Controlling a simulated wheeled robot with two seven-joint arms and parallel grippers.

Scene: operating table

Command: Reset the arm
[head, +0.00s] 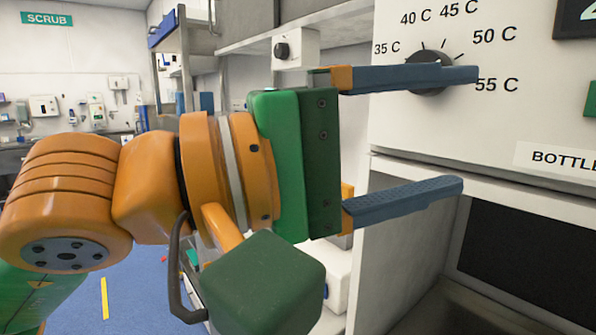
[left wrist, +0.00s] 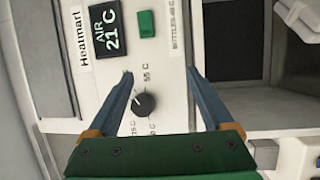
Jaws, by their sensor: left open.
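My left arm reaches in from the left in the head view, with orange joints and a green gripper body. My left gripper (head: 462,130) is open, its two blue fingers wide apart and nothing between them. The upper finger overlaps the black temperature knob (head: 428,72) on the white warming cabinet (head: 480,120) in the head view. In the left wrist view the knob (left wrist: 144,102) shows between the open fingers (left wrist: 160,75); whether a finger touches it I cannot tell. My right gripper is in neither view.
The cabinet's open compartment (head: 530,250) lies below the panel at right. A green button (left wrist: 146,23) and a display reading 21 C (left wrist: 106,30) sit on the panel. A shelf rack (head: 180,60) stands behind my arm. Blue floor (head: 130,290) is open at lower left.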

